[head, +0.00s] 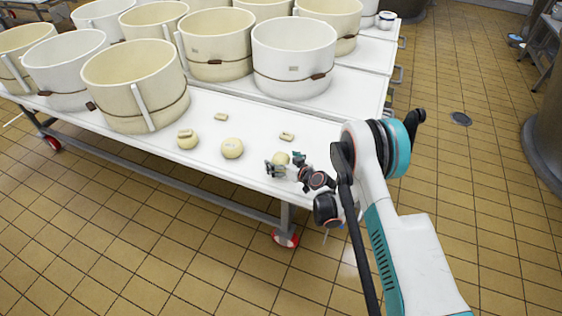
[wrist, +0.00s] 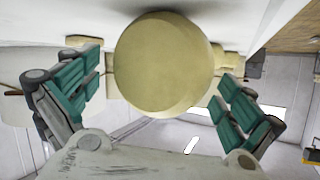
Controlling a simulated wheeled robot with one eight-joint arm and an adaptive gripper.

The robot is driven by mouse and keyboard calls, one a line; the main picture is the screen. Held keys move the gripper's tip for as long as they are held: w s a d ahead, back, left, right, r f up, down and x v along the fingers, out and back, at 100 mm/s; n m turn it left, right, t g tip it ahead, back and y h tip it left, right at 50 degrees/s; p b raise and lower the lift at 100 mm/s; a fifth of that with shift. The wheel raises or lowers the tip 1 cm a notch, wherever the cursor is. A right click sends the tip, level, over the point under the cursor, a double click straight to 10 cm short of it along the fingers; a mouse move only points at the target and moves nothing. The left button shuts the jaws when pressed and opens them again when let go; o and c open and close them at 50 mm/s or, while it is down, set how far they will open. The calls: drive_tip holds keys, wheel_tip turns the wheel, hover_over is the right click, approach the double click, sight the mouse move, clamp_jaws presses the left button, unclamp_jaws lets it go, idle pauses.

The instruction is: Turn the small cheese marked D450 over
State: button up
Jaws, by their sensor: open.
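Three small pale round cheeses stand along the front of the white table: a left one (head: 187,142), a middle one (head: 232,148) and a right one (head: 281,158). I cannot read a D450 mark on any of them. My gripper (head: 286,164) is at the right cheese, low over the table's front edge. In the wrist view a round cheese (wrist: 163,65) fills the space between the spread teal fingers of my gripper (wrist: 162,80). Gaps show on both sides, and the fingers do not clamp it.
Small pale blocks lie on the white table (head: 255,112), one behind the middle cheese (head: 221,117) and one behind the right cheese (head: 287,136). Large cream and white tubs, such as this one (head: 293,60), crowd the back. Open tiled floor (head: 465,170) lies to the right.

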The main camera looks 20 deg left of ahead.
wheel_tip(320, 180, up, 10)
drive_tip(key=shift+r, duration=0.1)
drive_tip(key=d+r+m+h, duration=0.1)
drive_tip(key=d+r, duration=0.4)
drive_tip(key=r, duration=0.3)
drive_tip(key=d+r+m+h, duration=0.1)
drive_tip(key=d+r+h, duration=0.1)
drive_tip(key=d+r, duration=0.45)
drive_tip(key=s+d+r+m+h, duration=0.1)
drive_tip(key=s+d+r, duration=0.2)
drive_tip(key=d+r, duration=0.3)
drive_tip(key=s+d+r+m+h, duration=0.1)
drive_tip(key=s+d+r, duration=0.3)
drive_tip(key=r, duration=0.3)
drive_tip(key=s+d+r+m+h, duration=0.25)
drive_tip(key=s+d+r, duration=0.25)
drive_tip(key=s+d, duration=0.7)
drive_tip(key=s+d+f+m+h, duration=0.1)
drive_tip(key=s+d+h, duration=0.1)
drive_tip(key=s+d, duration=0.3)
drive_tip(key=s+d+f+m+h, duration=0.1)
drive_tip(key=s+d, duration=0.4)
drive_tip(key=s, duration=0.6)
drive_tip(key=shift+g+h, duration=0.35)
drive_tip(key=shift+g, duration=0.05)
